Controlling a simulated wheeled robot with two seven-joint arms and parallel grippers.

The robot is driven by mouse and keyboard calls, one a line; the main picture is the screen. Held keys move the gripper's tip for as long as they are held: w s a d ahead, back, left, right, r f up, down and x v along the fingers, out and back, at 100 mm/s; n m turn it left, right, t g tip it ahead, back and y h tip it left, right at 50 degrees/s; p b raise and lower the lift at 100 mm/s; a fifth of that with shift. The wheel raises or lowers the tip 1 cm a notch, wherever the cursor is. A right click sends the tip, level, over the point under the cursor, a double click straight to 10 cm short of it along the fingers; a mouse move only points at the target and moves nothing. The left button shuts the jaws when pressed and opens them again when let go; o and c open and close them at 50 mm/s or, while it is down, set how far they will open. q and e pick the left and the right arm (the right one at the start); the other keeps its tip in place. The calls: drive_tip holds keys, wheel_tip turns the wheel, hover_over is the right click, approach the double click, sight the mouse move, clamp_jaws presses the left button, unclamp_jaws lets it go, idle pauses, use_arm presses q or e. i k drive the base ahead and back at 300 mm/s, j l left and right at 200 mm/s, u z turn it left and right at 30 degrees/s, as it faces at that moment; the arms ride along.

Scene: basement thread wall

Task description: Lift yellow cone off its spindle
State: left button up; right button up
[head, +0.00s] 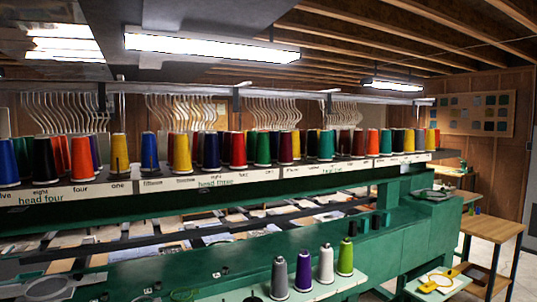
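Several yellow thread cones stand upright in the long row of cones on the green machine's rack. One yellow cone (119,153) is at the left above the label "one". Another yellow cone (182,153) stands to the right of a blue cone. More yellow cones (397,140) stand far along the row to the right. Which yellow cone is meant cannot be told. The spindles under the cones are hidden by the cones. Neither of my grippers shows in the head view.
The rack's labelled white front edge (235,180) runs below the cones, with curved wire thread guides (180,110) above. Grey, purple, white and green cones (303,270) stand on a pale front surface. A wooden table (490,228) stands at the right, with open floor beside it.

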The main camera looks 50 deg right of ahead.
sight(182, 161)
drive_tip(key=z, duration=1.3)
